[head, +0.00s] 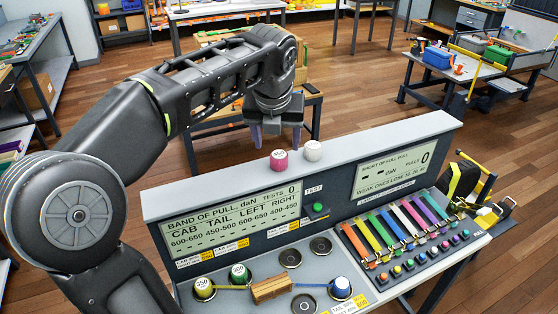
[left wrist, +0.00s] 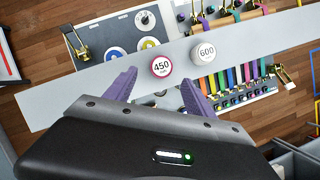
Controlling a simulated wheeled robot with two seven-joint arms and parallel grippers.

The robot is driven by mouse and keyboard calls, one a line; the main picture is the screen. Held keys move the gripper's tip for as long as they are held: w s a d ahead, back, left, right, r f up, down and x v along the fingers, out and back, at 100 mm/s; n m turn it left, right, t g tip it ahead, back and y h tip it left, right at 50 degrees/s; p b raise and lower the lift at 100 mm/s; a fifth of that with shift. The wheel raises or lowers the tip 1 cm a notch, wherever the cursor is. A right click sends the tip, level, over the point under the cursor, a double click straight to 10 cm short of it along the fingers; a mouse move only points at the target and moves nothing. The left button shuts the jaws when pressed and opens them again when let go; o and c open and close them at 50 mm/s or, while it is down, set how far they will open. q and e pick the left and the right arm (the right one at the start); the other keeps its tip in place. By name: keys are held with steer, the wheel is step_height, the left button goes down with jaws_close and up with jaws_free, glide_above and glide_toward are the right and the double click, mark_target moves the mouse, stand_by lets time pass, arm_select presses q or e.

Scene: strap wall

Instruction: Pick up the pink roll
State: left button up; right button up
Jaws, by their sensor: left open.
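The pink roll (head: 279,160) stands upright on the ledge of the grey console (head: 400,130). In the left wrist view its white top reads 450 and a pink rim shows (left wrist: 161,66). My left gripper (head: 276,138) is above and behind the roll, pointing down, with its purple fingers apart and empty. In the left wrist view the left gripper's fingertips (left wrist: 158,80) lie on either side of the roll's line, with the roll just beyond them; I cannot tell the exact height gap. My right gripper is not in view.
A white roll (head: 312,150), marked 600 in the wrist view, stands close right of the pink one. Yellow (head: 204,287), green (head: 239,272) and blue (head: 341,286) rolls sit on the lower panel. Coloured straps (head: 400,225) hang at right. The ledge is otherwise clear.

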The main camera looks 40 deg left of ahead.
mark_target(279, 155)
arm_select(q)
steer(key=shift+w+a+f, duration=0.1)
steer(key=shift+w+f, duration=0.1)
steer(key=shift+f, duration=0.3)
steer(key=shift+f, duration=0.1)
steer(key=b+x, duration=0.4)
steer(key=x, duration=0.1)
steer(key=shift+c, duration=0.3)
jaws_close()
stand_by(0.6)
